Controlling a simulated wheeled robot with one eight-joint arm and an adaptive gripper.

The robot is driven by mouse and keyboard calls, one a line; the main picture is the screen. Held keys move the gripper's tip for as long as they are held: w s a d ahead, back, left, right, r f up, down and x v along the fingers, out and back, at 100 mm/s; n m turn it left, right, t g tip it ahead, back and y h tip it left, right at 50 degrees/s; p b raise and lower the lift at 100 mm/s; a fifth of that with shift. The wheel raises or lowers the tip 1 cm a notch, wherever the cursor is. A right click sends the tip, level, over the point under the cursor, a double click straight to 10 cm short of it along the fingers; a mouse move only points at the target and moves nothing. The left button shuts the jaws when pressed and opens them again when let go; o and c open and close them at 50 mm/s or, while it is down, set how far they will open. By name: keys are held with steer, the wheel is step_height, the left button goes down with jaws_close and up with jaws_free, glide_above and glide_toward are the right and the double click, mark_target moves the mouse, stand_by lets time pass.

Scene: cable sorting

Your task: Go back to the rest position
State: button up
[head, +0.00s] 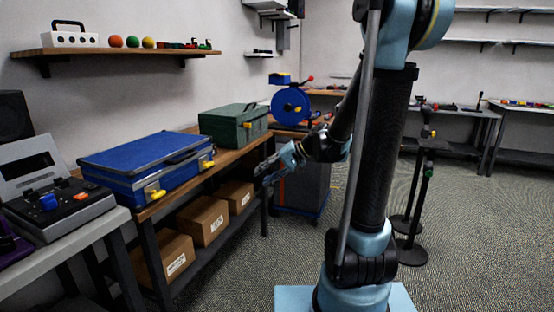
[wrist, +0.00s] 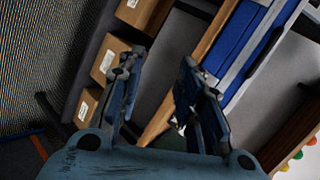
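My gripper (head: 268,174) is held out at the end of my arm, in front of the right end of the wooden workbench (head: 250,150) in the head view. In the wrist view my gripper (wrist: 165,98) shows its two fingers apart with nothing between them. It touches nothing that I can see. A blue case (head: 145,165) with yellow latches lies shut on the bench. A green toolbox (head: 234,124) stands shut behind it. The blue case also shows in the wrist view (wrist: 238,42), tilted by the camera's angle.
Several cardboard boxes (head: 207,221) sit on the bench's lower shelf. A blue cable reel (head: 290,105) stands past the toolbox. A grey device (head: 62,200) is on the left table. A black stand (head: 425,180) is at the right. The carpet (head: 480,240) at the right is clear.

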steer(key=s+d+f+h, duration=0.4)
steer(key=s+d+h, duration=0.1)
steer(key=s+d, duration=0.5)
steer(key=s+d+f+h, duration=0.4)
steer(key=s+d+h, duration=0.1)
steer(key=s+d, duration=0.6)
steer(key=shift+d+t+h, duration=0.4)
steer(key=shift+d, duration=0.7)
steer(key=shift+s, duration=0.1)
